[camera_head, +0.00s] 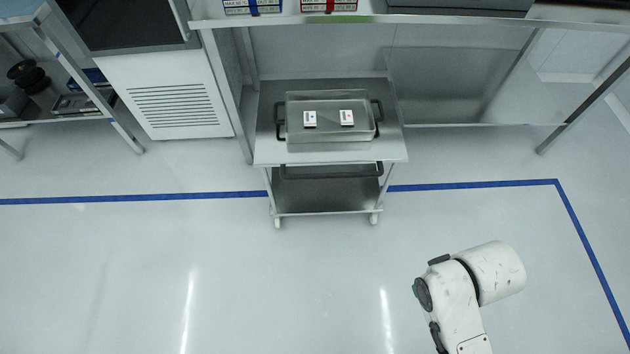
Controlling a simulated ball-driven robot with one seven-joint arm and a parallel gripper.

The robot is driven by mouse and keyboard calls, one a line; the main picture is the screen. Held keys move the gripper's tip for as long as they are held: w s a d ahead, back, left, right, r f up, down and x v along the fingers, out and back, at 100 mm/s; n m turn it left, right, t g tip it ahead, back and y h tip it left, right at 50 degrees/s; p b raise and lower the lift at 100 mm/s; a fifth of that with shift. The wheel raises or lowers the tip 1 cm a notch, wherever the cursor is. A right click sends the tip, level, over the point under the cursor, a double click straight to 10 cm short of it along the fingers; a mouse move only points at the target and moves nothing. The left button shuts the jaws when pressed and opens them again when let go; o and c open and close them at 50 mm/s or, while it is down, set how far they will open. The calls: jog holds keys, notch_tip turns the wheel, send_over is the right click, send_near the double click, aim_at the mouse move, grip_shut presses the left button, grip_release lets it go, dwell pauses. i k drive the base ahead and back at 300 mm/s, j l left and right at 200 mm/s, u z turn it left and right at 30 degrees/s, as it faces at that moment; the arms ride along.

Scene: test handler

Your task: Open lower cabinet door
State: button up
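A white cabinet panel (170,96) with a slotted vent (180,106) stands at the upper left, below a dark-fronted upper section (125,22). It looks shut, and I cannot make out a handle on it. My arm shows at the lower right over open floor, well apart from the cabinet. My gripper is not visible in this view.
A steel cart (268,120) with a lower shelf (325,198) stands right of the panel, bearing a clear tray (330,100) with two small white boxes. A steel table (450,18) is behind it. A shelf rack (68,115) stands left. The foreground floor is clear.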

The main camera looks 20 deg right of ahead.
aim_at(100, 29)
jog(key=i+j+u, duration=0.15)
jog(key=i+j, duration=0.15)
jog(key=i, duration=0.3)
jog(key=i+j+u, duration=0.15)
jog(key=i, duration=0.4)
jog(key=i+j+u, duration=0.2)
jog(key=i, duration=0.4)
jog(key=i+j+u, duration=0.15)
jog(key=i, duration=0.5)
